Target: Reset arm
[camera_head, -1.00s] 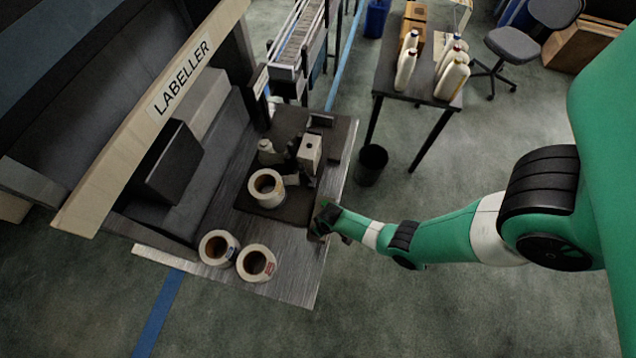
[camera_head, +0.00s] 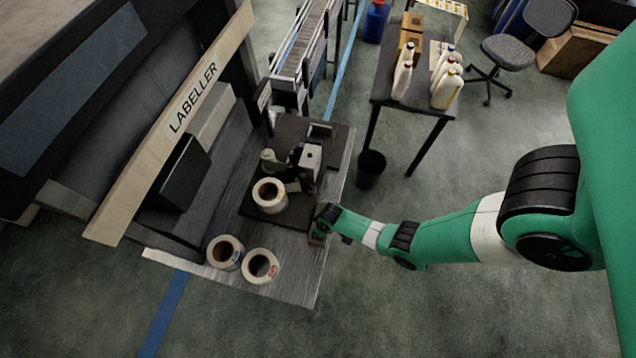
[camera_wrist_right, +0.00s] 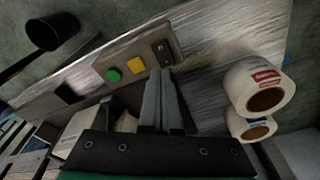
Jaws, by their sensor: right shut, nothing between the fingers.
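My right arm comes in from the right in the head view. Its gripper (camera_head: 322,226) is at the right edge of the labeller's table (camera_head: 300,285); its fingers are too small to make out there. In the right wrist view the gripper (camera_wrist_right: 160,75) is shut and empty, its two grey fingers side by side. Their tips are close to a control panel (camera_wrist_right: 137,66) with a green button (camera_wrist_right: 113,76) and a yellow button (camera_wrist_right: 107,64). I cannot tell whether they touch it. My left gripper is not in view.
A label roll (camera_head: 269,195) sits on the labeller's dark plate. Two more rolls (camera_head: 224,252) (camera_head: 261,266) stand at the table's front. A black bin (camera_head: 371,167) stands behind. A dark table (camera_head: 405,102) holds several bottles. Open floor lies at the lower right.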

